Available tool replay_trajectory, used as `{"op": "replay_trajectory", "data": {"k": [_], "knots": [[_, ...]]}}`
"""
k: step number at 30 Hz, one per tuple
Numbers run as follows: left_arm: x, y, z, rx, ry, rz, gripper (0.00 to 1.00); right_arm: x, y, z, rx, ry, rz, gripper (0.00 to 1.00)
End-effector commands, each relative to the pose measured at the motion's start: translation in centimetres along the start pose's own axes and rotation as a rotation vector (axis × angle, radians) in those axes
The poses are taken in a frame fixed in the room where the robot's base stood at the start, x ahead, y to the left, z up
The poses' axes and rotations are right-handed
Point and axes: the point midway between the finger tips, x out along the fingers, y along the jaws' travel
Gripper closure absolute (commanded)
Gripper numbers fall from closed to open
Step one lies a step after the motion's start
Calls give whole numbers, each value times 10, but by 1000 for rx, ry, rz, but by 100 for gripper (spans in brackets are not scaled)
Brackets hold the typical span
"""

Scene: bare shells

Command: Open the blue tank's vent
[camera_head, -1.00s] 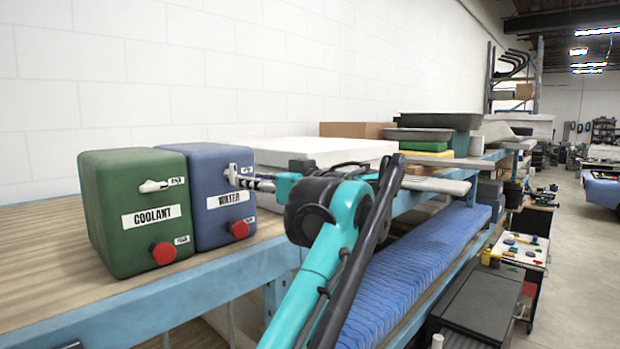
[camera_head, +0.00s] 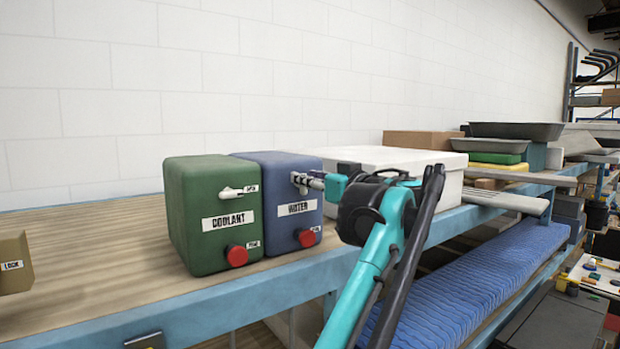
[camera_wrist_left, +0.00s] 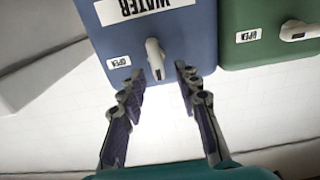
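The blue tank (camera_head: 290,220), labelled WATER, stands on the bench against the green COOLANT tank (camera_head: 214,240). Its red knob (camera_head: 306,238) is low on the front. My left gripper (camera_head: 303,182) is at the upper front of the blue tank and hides its vent lever in the head view. In the left wrist view, which shows the labels upside down, the white vent lever (camera_wrist_left: 155,60) sits beside an OPEN label. The open fingers (camera_wrist_left: 162,75) lie either side of the lever's end, with gaps; contact is not visible. My right gripper is not in view.
The green tank has its own white lever (camera_head: 238,192) and red knob (camera_head: 237,256). A tan box labelled LOCK (camera_head: 14,262) stands at the far left. A large white box (camera_head: 400,160) is right of the blue tank. The bench's blue front edge (camera_head: 240,305) runs below the tanks.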

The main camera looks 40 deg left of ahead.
Motion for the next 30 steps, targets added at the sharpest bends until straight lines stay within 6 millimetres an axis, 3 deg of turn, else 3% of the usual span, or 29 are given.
{"op": "replay_trajectory", "data": {"k": [1,3,4,17,30], "knots": [[0,0,0,0,0,0,80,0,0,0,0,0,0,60],[0,0,0,0,0,0,99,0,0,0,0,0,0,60],[0,0,0,0,0,0,100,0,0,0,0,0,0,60],[0,1,-1,42,0,0,100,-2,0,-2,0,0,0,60],[0,7,-1,364,0,1,100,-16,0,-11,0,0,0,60]]}}
